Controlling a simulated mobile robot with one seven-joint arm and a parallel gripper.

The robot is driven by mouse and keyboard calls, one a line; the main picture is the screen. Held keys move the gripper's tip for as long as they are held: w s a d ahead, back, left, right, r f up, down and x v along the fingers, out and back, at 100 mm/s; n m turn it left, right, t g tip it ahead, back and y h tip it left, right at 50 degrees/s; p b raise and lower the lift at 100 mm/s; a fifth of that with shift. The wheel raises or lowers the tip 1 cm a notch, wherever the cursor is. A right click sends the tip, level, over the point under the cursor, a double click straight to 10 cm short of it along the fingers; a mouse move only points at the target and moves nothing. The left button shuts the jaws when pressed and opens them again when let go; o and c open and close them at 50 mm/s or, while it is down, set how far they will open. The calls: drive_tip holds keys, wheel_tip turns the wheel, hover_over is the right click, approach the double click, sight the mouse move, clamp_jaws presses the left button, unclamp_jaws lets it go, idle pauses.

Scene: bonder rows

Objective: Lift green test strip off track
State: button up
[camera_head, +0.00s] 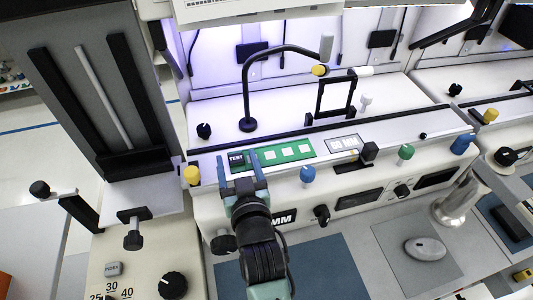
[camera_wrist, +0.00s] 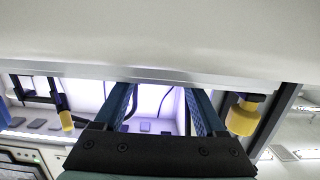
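The green test strip (camera_head: 287,153) lies along the light track (camera_head: 395,138) on the machine's front ledge in the head view. It has a row of pale squares and a dark end marked TEST at its left. My gripper (camera_head: 236,158) is at that left end, one blue finger on each side of the TEST mark in the picture. The fingers are apart. Whether they touch the strip, or hover above it, I cannot tell. In the wrist view my gripper (camera_wrist: 163,95) shows two spread fingers with nothing visible between them; the strip is not seen there.
A black curved arm (camera_head: 246,90) on a round foot rises behind the strip. A black frame (camera_head: 336,97) stands further right. A white card (camera_head: 345,143) lies right of the strip. Yellow (camera_head: 192,175), blue (camera_head: 308,174) and green (camera_head: 406,152) knobs line the front edge.

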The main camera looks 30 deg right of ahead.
clamp_jaws()
